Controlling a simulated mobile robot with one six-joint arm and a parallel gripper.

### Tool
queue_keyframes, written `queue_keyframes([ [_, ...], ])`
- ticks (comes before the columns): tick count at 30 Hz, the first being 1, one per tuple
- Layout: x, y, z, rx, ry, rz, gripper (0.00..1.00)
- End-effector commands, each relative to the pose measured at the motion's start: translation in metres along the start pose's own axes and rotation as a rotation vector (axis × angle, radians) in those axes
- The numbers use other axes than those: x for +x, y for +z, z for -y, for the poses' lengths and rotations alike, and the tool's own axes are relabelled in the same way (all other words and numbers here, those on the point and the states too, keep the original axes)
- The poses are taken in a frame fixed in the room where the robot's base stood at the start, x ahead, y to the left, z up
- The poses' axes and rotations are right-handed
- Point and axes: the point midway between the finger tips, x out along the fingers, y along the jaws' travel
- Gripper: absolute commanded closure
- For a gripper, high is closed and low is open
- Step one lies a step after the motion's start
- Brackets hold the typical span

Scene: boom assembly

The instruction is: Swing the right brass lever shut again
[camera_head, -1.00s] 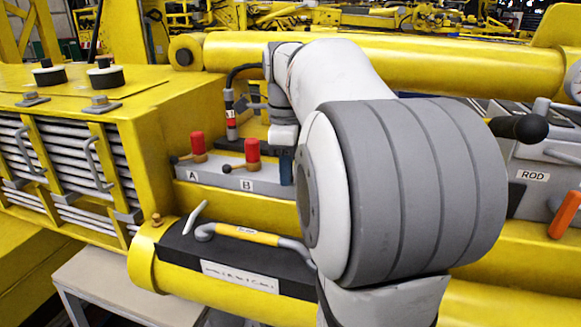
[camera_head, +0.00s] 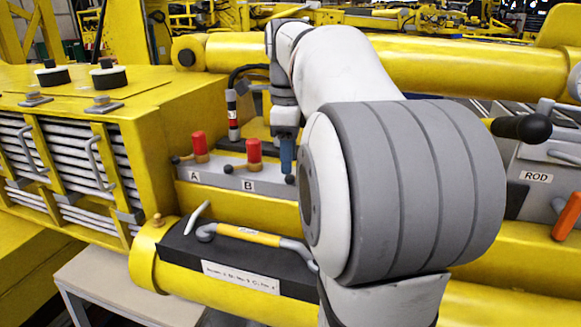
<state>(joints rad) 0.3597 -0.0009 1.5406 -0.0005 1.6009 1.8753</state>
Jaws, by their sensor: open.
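Small brass valve levers with black ball knobs stand on a grey block (camera_head: 215,180). The lever at label A (camera_head: 201,158) and the one at label B (camera_head: 254,167) carry red caps. Further right, a black ball knob (camera_head: 290,180) shows just below my gripper; it looks like the end of the right lever, whose body and cap are hidden behind my arm. My gripper (camera_head: 287,160) has blue fingers pointing down, open, just above this knob. I cannot tell whether they touch it. The lever's angle is hidden.
A black cover with a yellow-grey handle (camera_head: 250,237) lies in front and below. A large yellow cylinder (camera_head: 470,68) runs behind my arm. A ROD panel (camera_head: 537,177) with a black-knobbed lever stands at right.

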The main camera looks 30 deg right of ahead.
Motion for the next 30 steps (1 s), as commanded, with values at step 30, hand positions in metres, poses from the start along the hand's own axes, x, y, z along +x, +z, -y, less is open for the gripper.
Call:
queue_keyframes([
  [30, -0.043, 0.000, 0.000, 0.000, -0.001, 0.000, 0.59],
])
